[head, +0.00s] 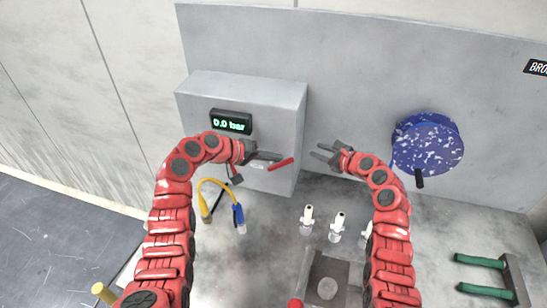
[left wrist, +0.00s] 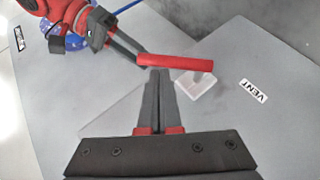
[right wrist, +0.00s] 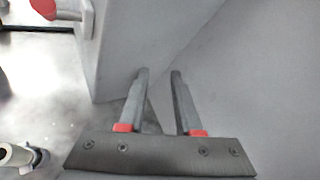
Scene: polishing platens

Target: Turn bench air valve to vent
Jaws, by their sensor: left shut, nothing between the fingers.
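The air valve's red lever (head: 281,164) sticks out from the front of the grey box. In the left wrist view the lever (left wrist: 185,64) lies nearly level across a pale mount (left wrist: 195,90), with a VENT label (left wrist: 253,90) to its right. My left gripper (head: 279,157) is shut and empty, its tips right at the lever; I cannot tell whether they touch. The tips (left wrist: 158,72) overlap the lever's lower edge in the left wrist view. My right gripper (head: 323,152) is open and empty, right of the lever and apart from it; its fingers (right wrist: 158,73) show spread.
The grey box (head: 250,88) carries a display (head: 231,121) reading 0.0 bar. A blue speckled disc (head: 428,145) with a black handle is on the back panel at right. White bottles (head: 308,218), a yellow-and-blue hose (head: 218,183) and a green-handled rack (head: 482,262) are on the bench.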

